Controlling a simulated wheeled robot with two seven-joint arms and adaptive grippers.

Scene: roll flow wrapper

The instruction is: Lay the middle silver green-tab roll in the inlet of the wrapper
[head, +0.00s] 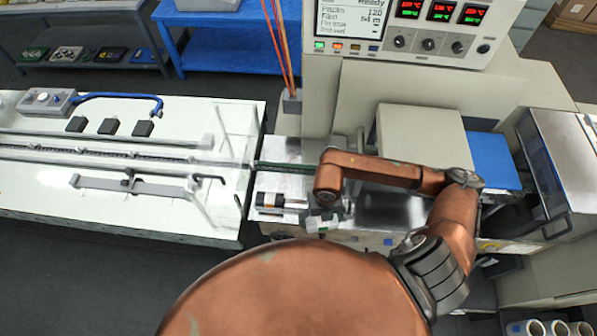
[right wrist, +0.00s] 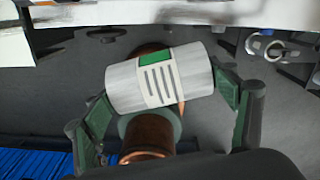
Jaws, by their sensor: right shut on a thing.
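The silver roll (right wrist: 160,78) with a white label, dark stripes and a green tab lies crosswise between the fingers of my right gripper (right wrist: 165,95) in the right wrist view. The gripper is shut on it, one finger at each end, and the roll is tilted slightly in the picture. In the head view my right gripper (head: 324,215) is at the front edge of the wrapper (head: 352,95), mostly hidden under my copper forearm. Only a small light and green patch shows there, seemingly the roll. The inlet cannot be made out clearly beside my arm. My left gripper is not in view.
A long white conveyor bed (head: 120,215) with rails runs left from the wrapper. A small black and white cylindrical part (head: 270,200) sits left of my gripper. Several white rolls (head: 555,328) stand at the bottom right. Grey floor lies below the conveyor.

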